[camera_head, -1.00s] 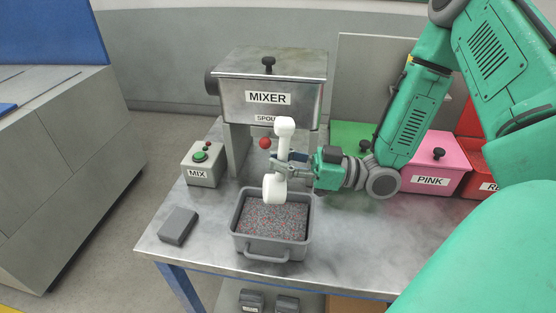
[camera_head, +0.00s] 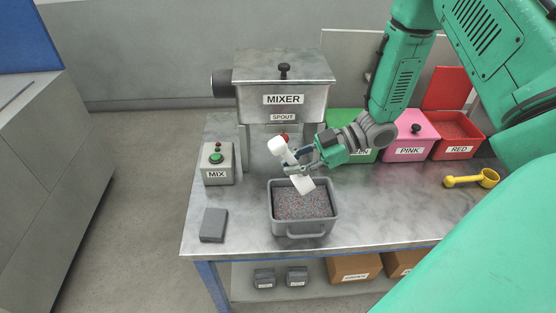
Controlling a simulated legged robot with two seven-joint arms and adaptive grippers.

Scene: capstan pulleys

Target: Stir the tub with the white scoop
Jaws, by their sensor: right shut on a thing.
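The grey tub (camera_head: 275,220) stands on the metal table in front of the mixer. It is filled with grey and red speckled granules (camera_head: 303,205). My right gripper (camera_head: 296,164) is shut on the white scoop (camera_head: 290,159) above the back of the tub. The scoop is tilted, with its handle up to the left and its lower end down to the right, over the granules. I cannot tell whether the lower end touches them. My left gripper does not show.
The mixer (camera_head: 284,95) stands behind the tub. The MIX button box (camera_head: 217,170) and a grey block (camera_head: 213,225) are to the left. Green, pink (camera_head: 410,152) and red (camera_head: 458,150) bins line the back right. A yellow scoop (camera_head: 470,180) lies on the right of the table.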

